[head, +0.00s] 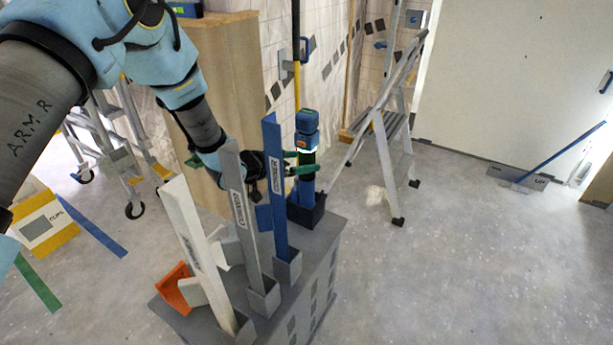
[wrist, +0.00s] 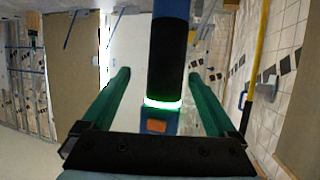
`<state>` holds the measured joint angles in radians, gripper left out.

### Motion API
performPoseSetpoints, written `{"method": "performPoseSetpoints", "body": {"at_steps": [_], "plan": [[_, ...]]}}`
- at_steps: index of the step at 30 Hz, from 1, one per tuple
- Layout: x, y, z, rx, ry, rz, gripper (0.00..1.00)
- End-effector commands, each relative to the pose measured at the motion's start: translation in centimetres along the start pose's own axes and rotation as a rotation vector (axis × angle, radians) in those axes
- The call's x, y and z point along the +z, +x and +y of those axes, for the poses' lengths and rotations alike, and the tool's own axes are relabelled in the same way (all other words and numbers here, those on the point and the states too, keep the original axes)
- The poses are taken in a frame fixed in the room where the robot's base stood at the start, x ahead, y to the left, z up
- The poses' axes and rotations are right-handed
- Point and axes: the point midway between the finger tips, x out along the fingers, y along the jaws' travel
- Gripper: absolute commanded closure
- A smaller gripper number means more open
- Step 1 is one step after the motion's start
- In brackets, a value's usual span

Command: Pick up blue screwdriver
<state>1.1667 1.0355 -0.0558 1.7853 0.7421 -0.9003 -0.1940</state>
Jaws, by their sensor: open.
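The blue screwdriver (head: 307,130) is a blue and black power tool with a lit ring. It stands upright in a dark holder (head: 306,211) at the back of a grey stand (head: 318,262). My gripper (head: 304,162) reaches it from the left at the height of its black middle part. In the wrist view, the screwdriver (wrist: 168,62) rises between the two green fingers of my gripper (wrist: 159,76). The fingers are spread, with a visible gap on both sides of the tool. The gripper is open and holds nothing.
Tall blue (head: 275,185), grey (head: 243,215) and white (head: 196,250) strips stand in slots on the stand, close to my arm. An orange piece (head: 173,287) sits at its front left. A stepladder (head: 385,125) stands behind right.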

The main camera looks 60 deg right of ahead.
Motion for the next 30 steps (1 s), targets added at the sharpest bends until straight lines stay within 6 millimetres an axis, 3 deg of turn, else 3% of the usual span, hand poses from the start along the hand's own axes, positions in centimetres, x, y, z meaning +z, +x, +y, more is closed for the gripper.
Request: {"method": "performPoseSetpoints", "body": {"at_steps": [8,18,26,30], "plan": [[0.1,2.2,-0.2,-0.002,0.0,-0.001,0.07],[0.5,6.4,-0.6,-0.003,-0.001,-0.002,0.07],[0.6,6.7,-0.7,-0.004,-0.001,-0.002,0.07],[0.6,6.7,-0.7,-0.004,-0.001,-0.002,0.19]]}}
